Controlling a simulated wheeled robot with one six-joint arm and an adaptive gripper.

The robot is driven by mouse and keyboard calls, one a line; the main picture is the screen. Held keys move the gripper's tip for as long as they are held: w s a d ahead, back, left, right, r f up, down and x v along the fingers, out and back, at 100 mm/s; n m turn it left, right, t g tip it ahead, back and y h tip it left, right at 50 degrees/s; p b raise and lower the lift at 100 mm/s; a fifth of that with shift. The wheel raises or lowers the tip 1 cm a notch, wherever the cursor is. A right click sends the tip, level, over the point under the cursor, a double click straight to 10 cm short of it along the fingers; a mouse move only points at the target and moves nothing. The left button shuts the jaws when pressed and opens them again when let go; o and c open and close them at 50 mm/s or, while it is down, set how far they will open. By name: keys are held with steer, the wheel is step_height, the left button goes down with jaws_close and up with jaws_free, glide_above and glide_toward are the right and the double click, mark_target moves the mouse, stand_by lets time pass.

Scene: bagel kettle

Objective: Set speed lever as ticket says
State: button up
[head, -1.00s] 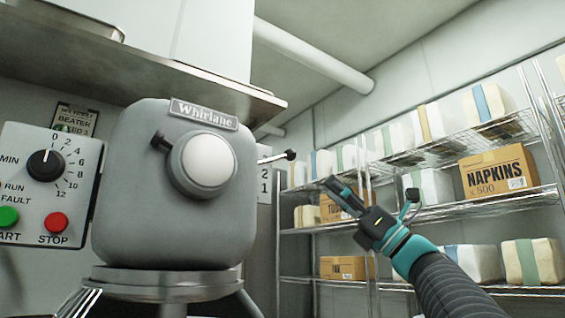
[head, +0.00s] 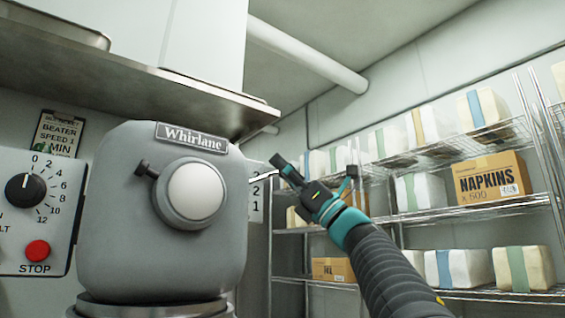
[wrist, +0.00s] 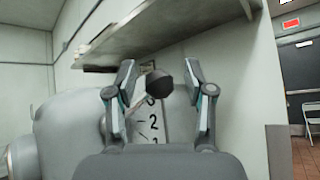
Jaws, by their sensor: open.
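The ticket (head: 58,133) at the left reads "BEATER SPEED 1 MIN", with its top line too blurred to read. The grey Whirlane mixer (head: 160,250) has a speed lever on its right side. The lever's black ball knob (wrist: 158,84) shows in the wrist view; in the head view my gripper hides it. Beside it is a white number plate (wrist: 153,125) with a clear 2 and digits partly hidden above and below. My gripper (head: 284,168) is open. In the wrist view its fingers (wrist: 160,74) stand either side of the knob, apart from it.
A control panel (head: 60,225) with a dial and red STOP button is left of the mixer. A metal shelf (head: 150,80) overhangs it. Wire racks (head: 480,205) with wrapped packs and a napkins box (head: 490,180) stand at the right.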

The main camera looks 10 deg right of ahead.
steer(key=shift+a+r, duration=0.2)
jaws_close()
steer(key=shift+d+f, duration=0.1)
steer(key=shift+f, duration=0.05)
